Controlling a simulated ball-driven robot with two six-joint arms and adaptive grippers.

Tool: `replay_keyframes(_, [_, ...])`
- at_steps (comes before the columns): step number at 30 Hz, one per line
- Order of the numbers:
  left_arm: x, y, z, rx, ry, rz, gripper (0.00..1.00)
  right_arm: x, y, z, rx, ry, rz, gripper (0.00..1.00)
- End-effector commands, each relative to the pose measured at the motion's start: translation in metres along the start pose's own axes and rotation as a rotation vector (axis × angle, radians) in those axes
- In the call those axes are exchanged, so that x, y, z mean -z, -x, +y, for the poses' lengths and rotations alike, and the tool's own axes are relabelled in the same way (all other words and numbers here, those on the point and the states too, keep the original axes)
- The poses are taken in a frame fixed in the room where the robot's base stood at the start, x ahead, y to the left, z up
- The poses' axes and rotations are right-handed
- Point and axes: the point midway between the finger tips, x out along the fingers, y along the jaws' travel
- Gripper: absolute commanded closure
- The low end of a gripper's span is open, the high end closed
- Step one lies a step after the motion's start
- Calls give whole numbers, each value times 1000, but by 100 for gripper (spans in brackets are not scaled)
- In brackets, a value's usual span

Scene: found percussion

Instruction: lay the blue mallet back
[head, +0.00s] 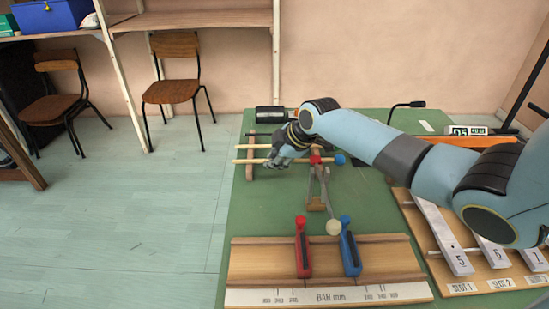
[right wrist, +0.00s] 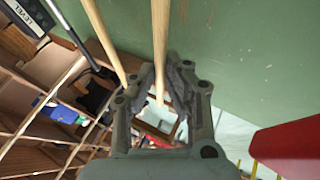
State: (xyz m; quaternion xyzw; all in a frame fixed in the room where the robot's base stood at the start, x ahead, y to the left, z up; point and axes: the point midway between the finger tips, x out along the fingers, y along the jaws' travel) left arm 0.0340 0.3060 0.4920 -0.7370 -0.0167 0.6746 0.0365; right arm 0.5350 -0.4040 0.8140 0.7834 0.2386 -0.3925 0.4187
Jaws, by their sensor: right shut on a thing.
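The blue mallet shows its blue head (head: 339,159) just right of my right gripper (head: 277,161) in the head view. Its pale wooden handle (head: 246,161) runs out to the left, over the wooden rest (head: 250,156). My right gripper is shut on the handle, close above the green table. In the right wrist view one pale handle (right wrist: 160,45) runs between my fingers (right wrist: 160,85). A second handle (right wrist: 98,38) lies beside it. I cannot tell whether the held handle touches the rest. My left gripper is out of view.
A red piece (head: 316,160) is close to the blue head. The board (head: 270,260) carries a red clamp (head: 302,245) and a blue clamp (head: 350,247). Metal bars (head: 443,237) lie at right. A black box (head: 270,114) stands behind.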

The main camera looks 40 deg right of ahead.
Motion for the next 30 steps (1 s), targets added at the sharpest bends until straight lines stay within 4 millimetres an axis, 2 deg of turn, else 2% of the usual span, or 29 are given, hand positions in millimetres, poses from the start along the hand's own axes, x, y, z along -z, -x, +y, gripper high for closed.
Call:
replay_keyframes(3, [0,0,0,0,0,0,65,0,0,0,1,0,-1,100])
replay_keyframes(4, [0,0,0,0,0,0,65,0,0,0,1,0,-1,89])
replay_keyframes(10, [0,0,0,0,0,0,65,0,0,-1,1,0,-1,63])
replay_keyframes(20, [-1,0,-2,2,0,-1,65,-1,3,0,0,0,-1,63])
replay_keyframes(26, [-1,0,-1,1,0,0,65,-1,31,0,-1,5,-2,63])
replay_keyframes(30, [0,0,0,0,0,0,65,-1,62,0,-1,6,-2,63])
